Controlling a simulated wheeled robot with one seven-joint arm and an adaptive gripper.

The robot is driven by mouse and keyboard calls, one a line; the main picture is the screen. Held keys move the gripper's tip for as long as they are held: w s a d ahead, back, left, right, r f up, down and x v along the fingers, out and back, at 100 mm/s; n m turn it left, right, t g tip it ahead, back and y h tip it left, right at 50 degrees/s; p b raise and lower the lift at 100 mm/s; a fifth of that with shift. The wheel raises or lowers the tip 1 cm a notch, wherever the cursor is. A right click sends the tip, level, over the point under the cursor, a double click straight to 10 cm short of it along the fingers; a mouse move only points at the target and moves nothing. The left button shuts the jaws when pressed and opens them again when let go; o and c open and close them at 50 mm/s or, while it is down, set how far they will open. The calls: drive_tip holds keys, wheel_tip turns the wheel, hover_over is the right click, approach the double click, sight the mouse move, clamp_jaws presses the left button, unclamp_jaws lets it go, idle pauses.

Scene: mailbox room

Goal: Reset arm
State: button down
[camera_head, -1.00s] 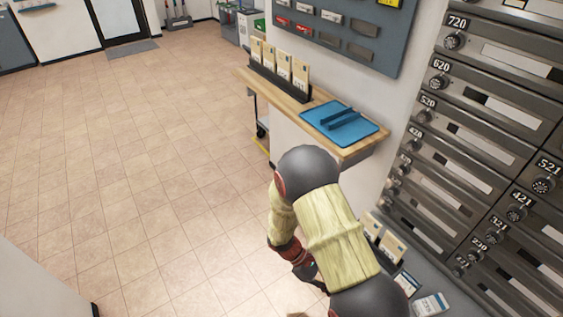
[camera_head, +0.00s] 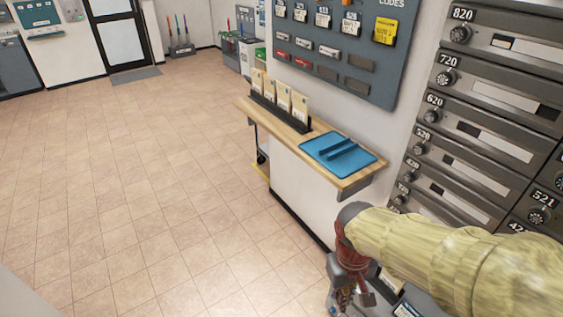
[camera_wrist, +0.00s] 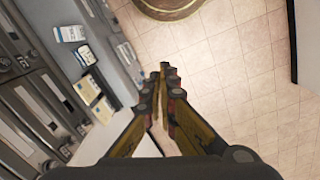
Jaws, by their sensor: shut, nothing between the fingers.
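My gripper (camera_wrist: 166,72) is shut and empty in the wrist view, its fingertips together above the tiled floor. In the head view my arm reaches in from the lower right, and my gripper (camera_head: 348,300) points down at the bottom edge, partly cut off. It is below and in front of the wooden shelf, touching nothing that I can see.
Metal mailboxes (camera_head: 475,130) with dials fill the right wall. A wooden shelf (camera_head: 345,184) holds a blue tray (camera_head: 366,160) and a rack of envelopes (camera_head: 284,108). A key board (camera_head: 340,55) hangs above. A low ledge with envelopes (camera_wrist: 84,88) is beside my gripper. Tiled floor (camera_head: 130,170) is open at left.

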drive_tip(key=s+d+r+m+t+p, duration=0.1)
drive_tip(key=s+d+r+t, duration=0.1)
drive_tip(key=r, duration=0.6)
drive_tip(key=s+d+r+m+t+p, duration=0.1)
drive_tip(key=s+d+r+t, duration=0.1)
drive_tip(key=r, duration=0.6)
drive_tip(key=shift+r+t+y, duration=0.25)
drive_tip(key=shift+t+y, duration=0.05)
drive_tip(key=shift+t, duration=0.6)
drive_tip(key=shift+s+d, duration=0.1)
drive_tip(key=shift+s, duration=0.05)
